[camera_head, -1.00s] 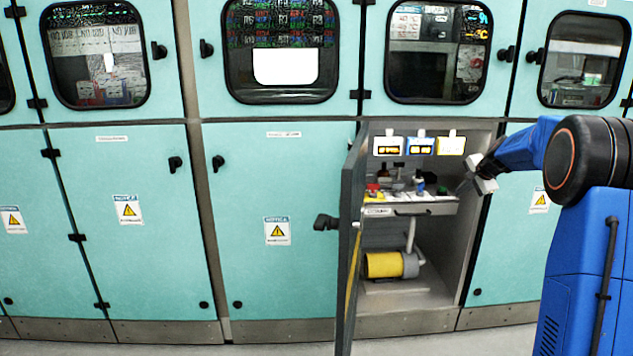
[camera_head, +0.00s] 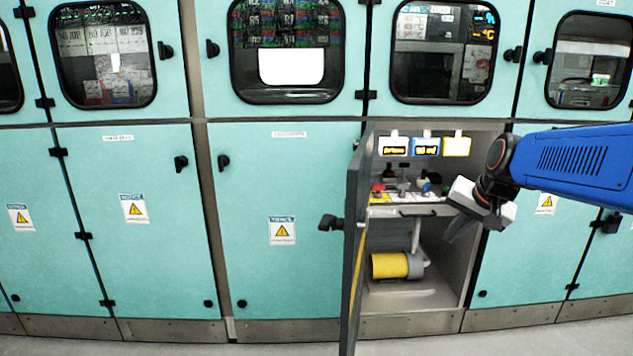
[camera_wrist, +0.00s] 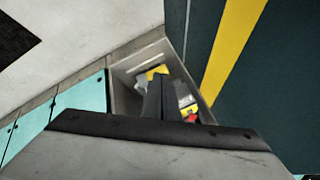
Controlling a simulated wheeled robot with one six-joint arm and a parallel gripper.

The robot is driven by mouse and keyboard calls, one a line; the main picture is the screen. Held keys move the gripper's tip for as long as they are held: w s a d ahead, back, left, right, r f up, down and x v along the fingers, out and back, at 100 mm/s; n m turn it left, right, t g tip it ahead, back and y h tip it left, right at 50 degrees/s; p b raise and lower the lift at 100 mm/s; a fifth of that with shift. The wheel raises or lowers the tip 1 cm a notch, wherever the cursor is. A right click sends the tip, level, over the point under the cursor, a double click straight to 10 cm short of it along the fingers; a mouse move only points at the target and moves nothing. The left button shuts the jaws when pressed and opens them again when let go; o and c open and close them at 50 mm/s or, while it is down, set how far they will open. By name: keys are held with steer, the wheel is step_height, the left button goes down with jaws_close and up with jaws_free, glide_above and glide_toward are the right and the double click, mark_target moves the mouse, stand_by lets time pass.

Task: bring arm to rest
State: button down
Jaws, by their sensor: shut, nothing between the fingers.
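My gripper (camera_head: 457,229) is in front of the right side of the open cabinet compartment (camera_head: 440,290) in the head view. It points down and to the left, and its fingers are together with nothing between them. In the wrist view the closed fingers (camera_wrist: 160,100) reach towards the compartment, which lies beyond them. My blue arm (camera_head: 575,165) comes in from the right edge in front of the teal cabinets. The gripper's fingers appear apart from the shelf and the cabinet wall.
The compartment's door (camera_head: 355,250) stands open towards me on its left. Inside are a shelf with small red, yellow and blue parts, display modules (camera_head: 426,146) above, and a yellow cylinder (camera_head: 390,265) below. Closed teal cabinet doors (camera_head: 270,180) with black handles flank it.

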steer(key=s+a+f+n, duration=0.1)
steer(key=s+f+n, duration=0.1)
steer(key=s, duration=0.7)
steer(key=s+a+f+n+g, duration=0.1)
steer(key=s+f+n, duration=0.1)
steer(key=s+f, duration=0.3)
steer(key=s+a+f+n+h, duration=0.1)
steer(key=s+f, duration=0.3)
steer(key=s, duration=0.9)
steer(key=shift+a+n, duration=0.25)
steer(key=shift+n, duration=0.35)
